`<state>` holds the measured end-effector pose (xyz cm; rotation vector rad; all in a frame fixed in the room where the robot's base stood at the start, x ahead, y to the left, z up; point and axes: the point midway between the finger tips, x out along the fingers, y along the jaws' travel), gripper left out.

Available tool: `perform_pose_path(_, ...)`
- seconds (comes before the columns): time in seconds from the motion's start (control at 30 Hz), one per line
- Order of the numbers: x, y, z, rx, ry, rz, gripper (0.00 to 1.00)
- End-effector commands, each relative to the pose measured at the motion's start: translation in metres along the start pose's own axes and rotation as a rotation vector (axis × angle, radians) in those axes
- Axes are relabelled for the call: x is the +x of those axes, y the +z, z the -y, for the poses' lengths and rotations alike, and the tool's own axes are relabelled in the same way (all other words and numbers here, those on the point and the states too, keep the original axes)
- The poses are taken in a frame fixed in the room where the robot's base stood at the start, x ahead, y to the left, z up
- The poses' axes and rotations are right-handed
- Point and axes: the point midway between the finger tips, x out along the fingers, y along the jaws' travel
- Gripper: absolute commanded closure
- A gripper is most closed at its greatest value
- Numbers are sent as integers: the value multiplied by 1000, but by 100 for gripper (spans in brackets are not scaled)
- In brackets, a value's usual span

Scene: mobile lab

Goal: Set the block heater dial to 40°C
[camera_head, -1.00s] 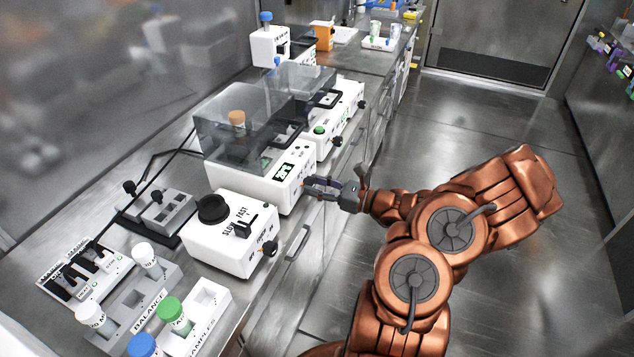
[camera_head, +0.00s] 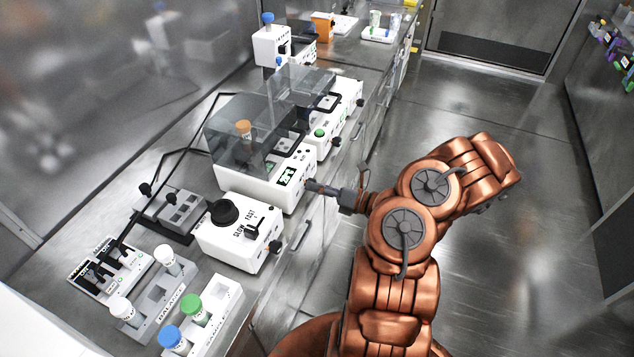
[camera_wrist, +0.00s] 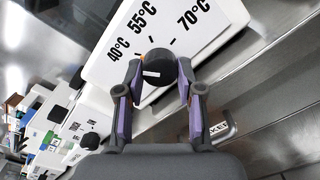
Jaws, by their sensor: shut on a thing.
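The block heater is the white box (camera_head: 262,183) with a clear lid and a small lit display, in the middle of the head view. Its front panel (camera_wrist: 105,69) fills the top of the wrist view, marked 40°C, 55°C and 70°C from left to right. The black dial (camera_wrist: 158,67) has a white line on its left part, pointing roughly left, toward the 40°C side. My gripper (camera_wrist: 160,72) has one finger on each side of the dial and is shut on it. In the head view my gripper (camera_head: 312,186) meets the box's front and hides the dial.
A white box marked SLOW and FAST (camera_head: 236,244) stands nearer on the bench, its front knob (camera_head: 275,246) close to my arm. Another white device with a green button (camera_head: 320,132) stands beyond the heater. Tube racks (camera_head: 215,314) fill the near bench. The floor at right is clear.

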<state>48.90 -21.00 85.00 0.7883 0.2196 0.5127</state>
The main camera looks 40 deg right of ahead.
Motion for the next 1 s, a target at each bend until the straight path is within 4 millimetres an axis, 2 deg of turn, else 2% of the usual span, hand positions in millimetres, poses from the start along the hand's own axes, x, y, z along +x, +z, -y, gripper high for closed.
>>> perform_pose_path(0.3, 0, 2, -1, 79, 1, 3, 98)
perform_pose_path(0.73, 0, 2, -1, 86, 1, 4, 98)
perform_pose_path(0.77, 0, 2, -1, 86, 1, 4, 61)
perform_pose_path(1.0, 0, 1, 0, 86, 0, 2, 38)
